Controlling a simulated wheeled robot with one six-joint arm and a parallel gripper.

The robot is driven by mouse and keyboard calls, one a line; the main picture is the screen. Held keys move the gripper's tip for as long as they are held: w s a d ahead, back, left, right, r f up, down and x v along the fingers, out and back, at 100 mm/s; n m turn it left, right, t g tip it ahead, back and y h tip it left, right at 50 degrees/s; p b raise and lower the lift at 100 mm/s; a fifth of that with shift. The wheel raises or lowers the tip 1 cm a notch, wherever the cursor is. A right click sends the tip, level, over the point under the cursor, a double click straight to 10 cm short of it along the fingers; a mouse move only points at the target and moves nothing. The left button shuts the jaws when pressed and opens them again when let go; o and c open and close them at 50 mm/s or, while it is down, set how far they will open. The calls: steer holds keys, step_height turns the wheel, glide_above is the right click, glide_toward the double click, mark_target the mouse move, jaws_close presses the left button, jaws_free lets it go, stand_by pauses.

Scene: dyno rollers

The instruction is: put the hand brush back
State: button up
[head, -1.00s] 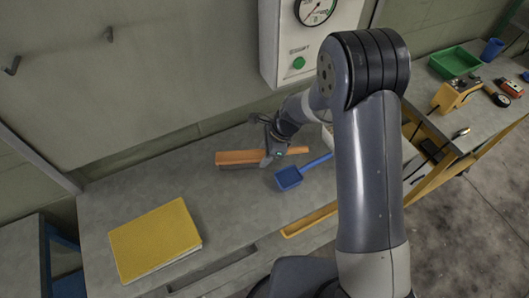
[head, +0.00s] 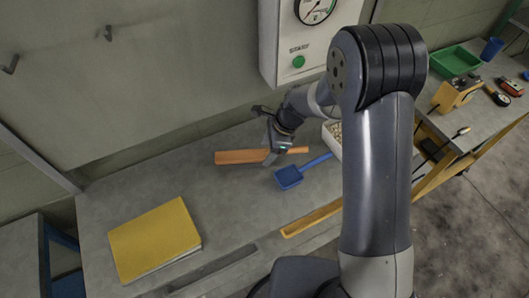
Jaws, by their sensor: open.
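The hand brush (head: 238,157), with an orange-brown wooden body and a thin handle (head: 298,150) pointing right, lies on the grey bench near the wall. My gripper (head: 270,156) is open, over the brush where the body meets the handle. It hides that part of the brush, and I cannot tell whether the fingers touch it. Two dark wall hooks (head: 108,33) are on the panel above the bench at the left, both empty.
A blue dustpan (head: 289,177) lies just in front of the brush handle. A white box of pellets (head: 334,138) stands to the right, partly behind my arm. A yellow folder (head: 155,240) lies at front left. A gauge box with a green button (head: 298,62) hangs above.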

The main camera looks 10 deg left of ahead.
steer(key=v, duration=0.9)
steer(key=shift+r+b, duration=0.2)
steer(key=shift+b, duration=0.2)
steer(key=p+x, duration=0.1)
steer(key=x, duration=1.1)
steer(key=shift+r, duration=1.65)
